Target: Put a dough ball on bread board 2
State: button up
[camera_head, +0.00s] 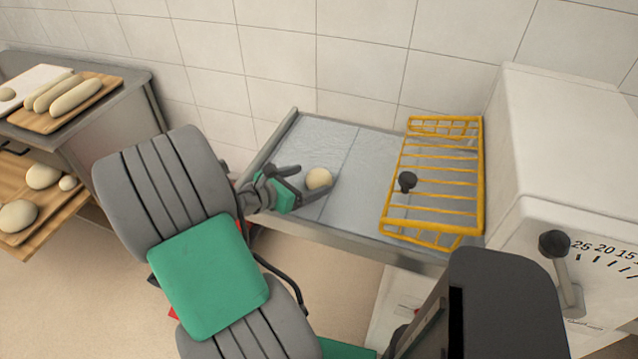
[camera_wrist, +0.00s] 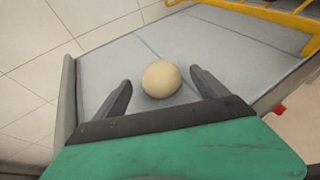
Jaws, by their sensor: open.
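A round, pale dough ball (camera_head: 319,179) lies on the grey metal tray surface (camera_head: 345,150) of the machine in the middle. My gripper (camera_head: 303,183) is open, with its two fingers on either side of the ball. In the wrist view the dough ball (camera_wrist: 161,79) sits between and slightly beyond the fingertips of my gripper (camera_wrist: 163,86), with gaps on both sides. At the left, a wooden board (camera_head: 62,112) on the upper shelf bears long loaves. A lower wooden board (camera_head: 55,212) bears round dough pieces. I cannot tell which board is bread board 2.
A yellow wire guard (camera_head: 436,185) with a black knob covers the tray's right part. A white machine body (camera_head: 565,150) with a dial and lever stands at the right. A white board (camera_head: 38,83) with a dough ball lies on the upper left shelf.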

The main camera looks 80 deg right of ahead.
aim_at(319, 172)
jog(key=x, duration=0.5)
jog(key=shift+f, duration=0.25)
jog(key=shift+c, duration=0.4)
jog(key=c, duration=1.5)
jog(key=shift+o, duration=0.2)
jog(key=shift+r, duration=0.4)
notch_tip(319, 172, up, 3)
jog(key=shift+w+f, duration=0.1)
jog(key=s+r+p+v, duration=0.1)
jog(key=s+r+v, duration=0.1)
jog(key=v, duration=1.4)
jog(key=shift+r+p, duration=0.3)
jog(key=shift+r, duration=0.45)
